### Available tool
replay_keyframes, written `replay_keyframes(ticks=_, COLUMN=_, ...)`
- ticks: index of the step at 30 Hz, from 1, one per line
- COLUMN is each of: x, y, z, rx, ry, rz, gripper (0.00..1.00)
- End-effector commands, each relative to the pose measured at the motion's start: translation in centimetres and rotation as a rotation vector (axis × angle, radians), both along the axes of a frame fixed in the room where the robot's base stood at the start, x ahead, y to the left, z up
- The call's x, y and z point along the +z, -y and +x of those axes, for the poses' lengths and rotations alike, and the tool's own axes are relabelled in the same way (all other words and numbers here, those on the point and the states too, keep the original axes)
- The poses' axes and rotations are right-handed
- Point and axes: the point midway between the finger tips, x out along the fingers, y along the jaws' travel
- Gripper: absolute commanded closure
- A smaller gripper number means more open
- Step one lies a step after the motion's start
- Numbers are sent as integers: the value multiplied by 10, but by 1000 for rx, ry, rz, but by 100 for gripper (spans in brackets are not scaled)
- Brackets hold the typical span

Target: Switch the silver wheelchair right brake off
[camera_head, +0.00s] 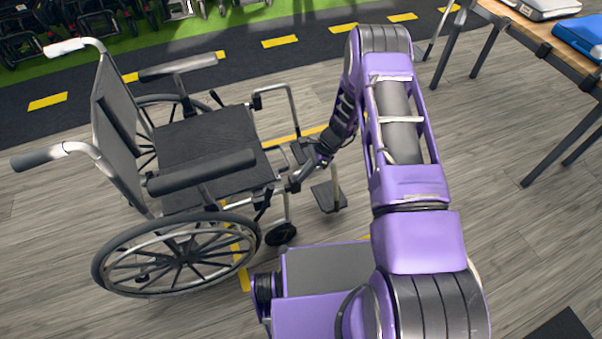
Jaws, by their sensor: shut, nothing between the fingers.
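The silver wheelchair (205,133) stands at the left, its seat facing right and its near large wheel toward me. Its right brake (262,203) appears to be the small dark part at the front top of the near wheel, below the seat's front corner; its exact position is too small to tell. My gripper (294,185) is shut and empty, at the front near corner of the seat frame, just to the right of the brake area. I cannot tell whether the fingertips touch the chair.
A footplate (329,196) and a small caster wheel (281,234) are close below my gripper. A wooden table (552,45) with a blue case (581,35) stands at the upper right.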

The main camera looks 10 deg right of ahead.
Motion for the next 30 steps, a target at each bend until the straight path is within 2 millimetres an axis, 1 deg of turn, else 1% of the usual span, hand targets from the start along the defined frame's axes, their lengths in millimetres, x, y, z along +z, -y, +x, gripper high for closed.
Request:
replay_keyframes(ticks=1, x=-12, y=-6, z=-2, rx=1, ry=-3, rz=1, gripper=100)
replay_keyframes(ticks=3, x=-26, y=-14, z=-4, rx=1, ry=-4, rz=1, gripper=100)
replay_keyframes(ticks=9, x=-61, y=-34, z=-7, rx=2, ry=-1, rz=0, gripper=100)
replay_keyframes(ticks=11, x=-53, y=-45, z=-7, rx=3, ry=2, rz=0, gripper=100)
replay_keyframes(ticks=13, x=-50, y=-55, z=-7, rx=2, ry=2, rz=0, gripper=100)
replay_keyframes(ticks=18, x=-47, y=-68, z=-9, rx=2, ry=1, rz=0, gripper=100)
replay_keyframes(ticks=22, x=-46, y=-71, z=-9, rx=-1, ry=1, rz=0, gripper=100)
replay_keyframes(ticks=30, x=-46, y=-71, z=-9, rx=-1, ry=1, rz=0, gripper=100)
